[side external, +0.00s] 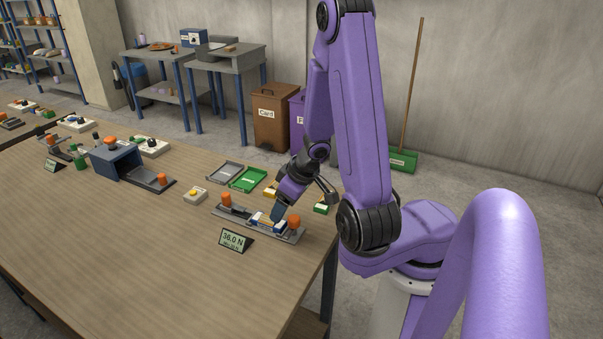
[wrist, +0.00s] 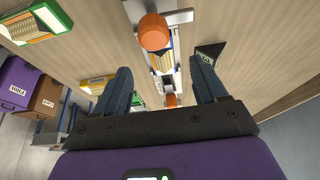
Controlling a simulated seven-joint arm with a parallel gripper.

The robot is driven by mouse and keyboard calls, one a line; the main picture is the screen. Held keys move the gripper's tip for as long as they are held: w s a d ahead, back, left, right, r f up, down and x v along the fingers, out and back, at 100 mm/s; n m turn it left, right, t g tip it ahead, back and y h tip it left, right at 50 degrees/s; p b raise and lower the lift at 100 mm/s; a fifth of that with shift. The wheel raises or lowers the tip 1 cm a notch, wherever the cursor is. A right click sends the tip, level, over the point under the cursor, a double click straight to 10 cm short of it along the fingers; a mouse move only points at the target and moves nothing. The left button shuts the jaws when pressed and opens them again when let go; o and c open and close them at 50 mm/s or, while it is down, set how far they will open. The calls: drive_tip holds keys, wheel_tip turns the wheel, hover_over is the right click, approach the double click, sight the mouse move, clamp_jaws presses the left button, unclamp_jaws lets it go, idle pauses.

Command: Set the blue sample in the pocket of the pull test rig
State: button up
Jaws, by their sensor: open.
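The pull test rig (side external: 236,214) is a long grey bed with an orange knob at each end; it runs between my fingers in the wrist view (wrist: 183,17). A small blue and white piece, which looks like the blue sample (side external: 264,221), lies in the rig near the right knob. In the wrist view the sample (wrist: 164,62) shows a pale striped face with blue edges, partly covered by an orange knob. My gripper (side external: 278,214) is low over the rig. Its two fingers (wrist: 161,66) are wide apart, one on each side of the rig, with visible gaps to the sample. Exact seating is too small to tell.
A yellow-button box (side external: 195,195) is at left. A green-edged block (side external: 321,208) is near the right edge. The front table is clear.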

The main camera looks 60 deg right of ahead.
drive_tip(key=v, duration=1.1)
idle(0.5)
drive_tip(key=shift+w, duration=0.1)
drive_tip(key=shift+w+a+n+g+y, duration=1.4)
drive_tip(key=shift+w+a+n, duration=1.65)
drive_tip(key=shift+a, duration=1.55)
drive_tip(key=s+a+r+n+g+h, duration=0.1)
drive_tip(key=s+n, duration=0.5)
drive_tip(key=s, duration=1.1)
drive_tip(key=shift+s+a+r+g+h, duration=0.15)
drive_tip(key=shift+a+r+g+h, duration=0.15)
drive_tip(key=shift+r+h, duration=0.35)
drive_tip(key=shift+n, duration=0.25)
